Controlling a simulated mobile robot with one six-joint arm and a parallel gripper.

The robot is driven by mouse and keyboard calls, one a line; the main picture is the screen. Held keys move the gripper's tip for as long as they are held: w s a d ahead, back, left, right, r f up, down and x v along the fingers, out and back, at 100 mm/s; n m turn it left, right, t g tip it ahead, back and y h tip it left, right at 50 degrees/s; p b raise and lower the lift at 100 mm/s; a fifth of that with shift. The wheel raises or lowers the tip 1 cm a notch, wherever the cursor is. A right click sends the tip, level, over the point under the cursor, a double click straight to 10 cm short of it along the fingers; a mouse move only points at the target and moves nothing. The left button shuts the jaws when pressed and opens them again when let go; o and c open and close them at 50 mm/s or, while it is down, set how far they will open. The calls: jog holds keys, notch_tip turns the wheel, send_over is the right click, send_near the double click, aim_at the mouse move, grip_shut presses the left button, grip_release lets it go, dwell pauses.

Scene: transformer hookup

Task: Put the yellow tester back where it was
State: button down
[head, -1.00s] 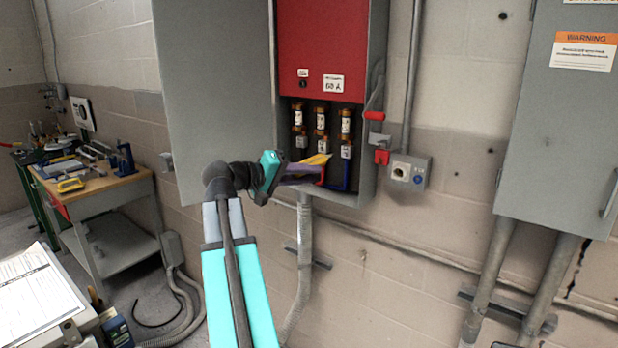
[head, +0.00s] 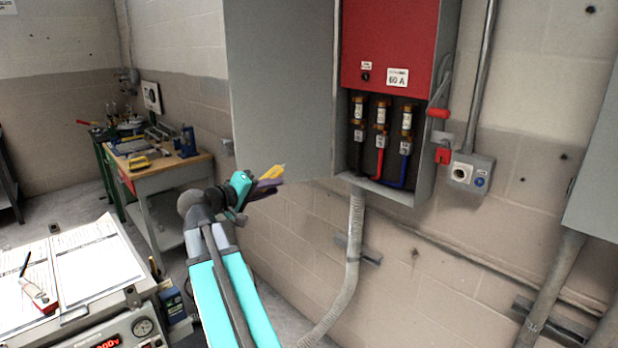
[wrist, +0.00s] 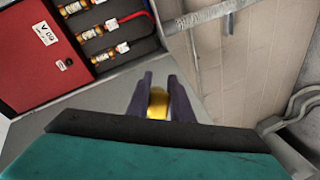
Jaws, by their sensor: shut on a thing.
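My gripper (head: 266,184) is shut on the yellow tester (head: 272,172) and holds it in the air, to the left of the fuse box and below its open grey door. In the wrist view the yellow tester (wrist: 158,105) sits between the two dark fingers of my gripper (wrist: 154,95), and only its rounded yellow end shows. The wooden workbench (head: 190,166) stands at the back left with several tools on it. Another yellow item (head: 140,162) lies on that bench.
The open fuse box (head: 425,150) has three fuses with black, red and blue leads. Its grey door (head: 285,90) hangs open to the left. A cart top with papers (head: 95,260), a red-and-white tool and an instrument (head: 120,330) is at the lower left. A conduit (head: 352,240) runs down the wall.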

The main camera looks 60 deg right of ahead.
jog(key=w+a+f+n+t+y, duration=0.1)
jog(key=w+a+f+n+t, duration=0.25)
jog(key=w+a, duration=0.5)
jog(key=w+a+f+n+t+y, duration=0.25)
jog(key=w+a+f+t, duration=0.2)
jog(key=w+a, duration=0.35)
jog(key=w+a+f+n+t+y, duration=0.1)
jog(key=w+a+f+n+t, duration=0.25)
jog(key=w+a, duration=0.45)
jog(key=w+a+f+n+t+y, duration=0.1)
jog(key=w+a+n+t+y, duration=0.1)
jog(key=a, duration=0.5)
jog(key=w+a+n+t+y, duration=0.2)
jog(key=a+n+t+y, duration=0.1)
jog(key=a, duration=0.4)
jog(key=w+a+r+n+y, duration=0.1)
jog(key=a+r+n+y, duration=0.3)
jog(key=a, duration=0.8)
jog(key=shift+w+r+n+t+y+p, duration=0.2)
jog(key=shift+r+n+t+y+p, duration=0.2)
jog(key=shift+r+y, duration=0.65)
jog(key=shift+a+f, duration=0.1)
jog(key=shift+a, duration=0.05)
